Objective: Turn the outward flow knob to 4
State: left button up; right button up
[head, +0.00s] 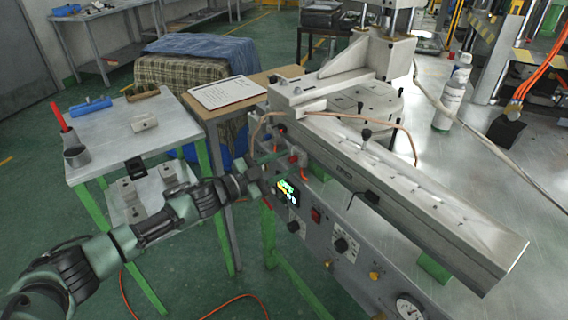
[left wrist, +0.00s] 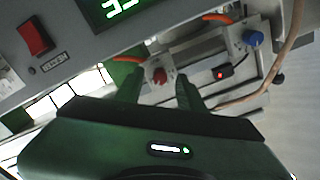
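In the left wrist view, a red knob (left wrist: 160,77) on the end of the machine appears between the two dark green fingers of my left gripper (left wrist: 160,88). The fingers are apart, and I cannot tell whether they touch the knob. A blue knob (left wrist: 253,38) sits to the right, beside an orange hose. No knob scale is readable, and I cannot tell which knob is the outward flow one. In the head view, my left gripper (head: 264,172) is at the left end of the machine, beside the green-lit display (head: 287,190). My right gripper is not in view.
The control panel carries a red switch (head: 315,214), a black dial (head: 341,244) and a gauge (head: 408,307). A grey side table (head: 110,135) stands left. A clipboard sheet (head: 226,92) lies on a wooden table behind. A white bottle (head: 450,98) stands right.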

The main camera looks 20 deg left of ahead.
pick_arm(q)
jog(key=v, duration=0.7)
jog(key=shift+s+a+b, duration=0.15)
jog(key=shift+s+b, duration=0.05)
jog(key=shift+b, duration=0.2)
